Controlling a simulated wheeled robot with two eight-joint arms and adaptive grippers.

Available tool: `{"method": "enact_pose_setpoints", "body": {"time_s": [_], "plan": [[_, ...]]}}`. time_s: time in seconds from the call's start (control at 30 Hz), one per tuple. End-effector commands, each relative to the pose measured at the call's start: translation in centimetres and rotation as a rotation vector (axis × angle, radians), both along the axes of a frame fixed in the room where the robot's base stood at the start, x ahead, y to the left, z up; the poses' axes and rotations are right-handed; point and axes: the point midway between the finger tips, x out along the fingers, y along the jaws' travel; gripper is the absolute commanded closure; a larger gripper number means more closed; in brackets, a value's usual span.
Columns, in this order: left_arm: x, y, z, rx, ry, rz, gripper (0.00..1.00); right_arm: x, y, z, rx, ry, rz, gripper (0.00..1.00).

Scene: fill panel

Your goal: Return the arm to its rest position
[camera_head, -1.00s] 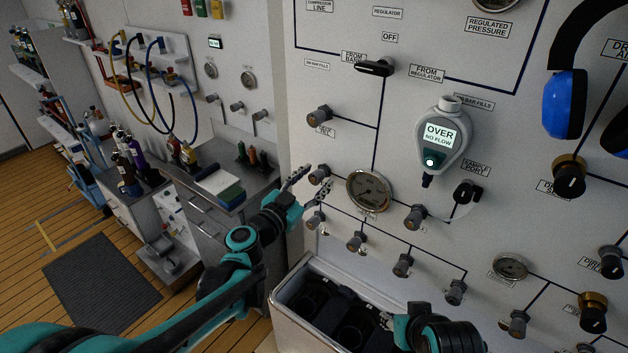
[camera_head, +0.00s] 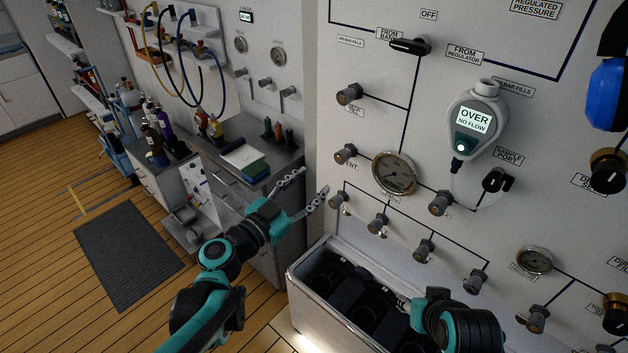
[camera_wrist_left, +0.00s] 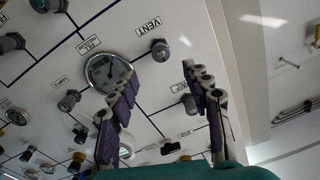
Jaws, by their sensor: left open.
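My left gripper (camera_head: 312,184) is open and empty in the head view, in front of the panel's lower left edge, with its arm coming up from the bottom. In the left wrist view its two fingers (camera_wrist_left: 158,80) are spread apart with nothing between them. The vent knob (camera_head: 345,153) is above the fingertips in the head view; it also shows beyond them in the left wrist view (camera_wrist_left: 160,50). My right gripper (camera_head: 408,304) shows only in small part at the bottom, over the open bin; its fingers are mostly hidden.
The white fill panel (camera_head: 440,115) carries several knobs, a round gauge (camera_head: 394,173) and an analyser (camera_head: 474,125) reading "OVER NO FLOW". An open bin (camera_head: 297,285) with dark slots stands below.

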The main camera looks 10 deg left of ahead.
Motion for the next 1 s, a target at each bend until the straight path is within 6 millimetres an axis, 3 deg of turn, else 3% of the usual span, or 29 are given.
{"method": "enact_pose_setpoints", "body": {"time_s": [0.47, 0.57, 0.73, 0.9, 1.0], "plan": [[-0.7, -0.5, -0.7, 0.003, 0.048, -0.016, 0.51, 0.0, 0.0, -0.2, 0.000, 0.000, 0.000, 0.60], [-2.4, -1.3, -2.6, 0.012, 0.171, -0.040, 0.51, 0.0, 0.0, -0.5, 0.000, 0.000, 0.000, 0.60], [-7.3, -1.1, -8.3, 0.042, 0.521, 0.004, 0.51, 0.0, 0.0, -1.2, 0.000, 0.000, 0.000, 0.60], [-12.6, 3.0, -13.7, 0.063, 0.837, 0.232, 0.51, 0.0, 0.0, -1.9, 0.000, 0.000, 0.000, 0.60], [-15.1, 6.1, -15.5, 0.059, 0.946, 0.400, 0.51, 0.0, 0.0, -2.2, 0.000, 0.000, 0.000, 0.60]]}}
